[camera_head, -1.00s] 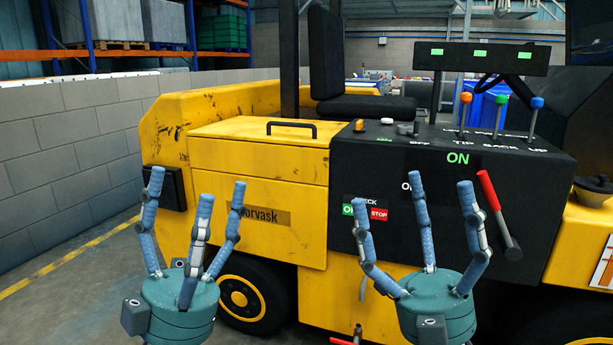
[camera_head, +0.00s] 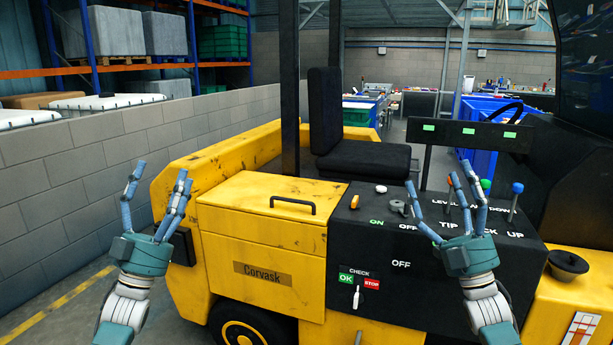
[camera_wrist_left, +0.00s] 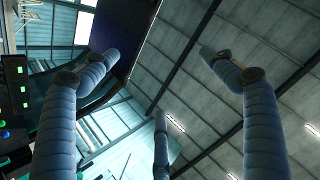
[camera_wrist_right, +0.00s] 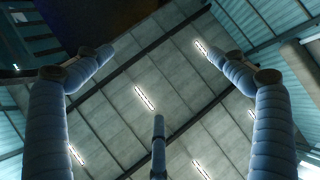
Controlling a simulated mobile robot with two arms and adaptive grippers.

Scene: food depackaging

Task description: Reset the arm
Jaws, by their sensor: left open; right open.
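My left gripper (camera_head: 155,198) is open and empty, fingers pointing up, in front of the left side of the yellow forklift (camera_head: 262,240). My right gripper (camera_head: 447,205) is open and empty, fingers pointing up, in front of the black control panel (camera_head: 345,215). Its fingers cover part of the levers and lettering. In the left wrist view, the spread fingers (camera_wrist_left: 160,110) have nothing between them but the roof behind. The right wrist view also shows spread, empty fingers (camera_wrist_right: 158,110) against the ceiling.
The panel carries levers, one with a blue knob (camera_head: 517,188), and a CHECK plate with OK and STOP (camera_head: 358,281). A black seat (camera_head: 350,140) stands behind it. A grey block wall (camera_head: 80,185) runs along the left. Blue bins (camera_head: 490,140) stand at the back right.

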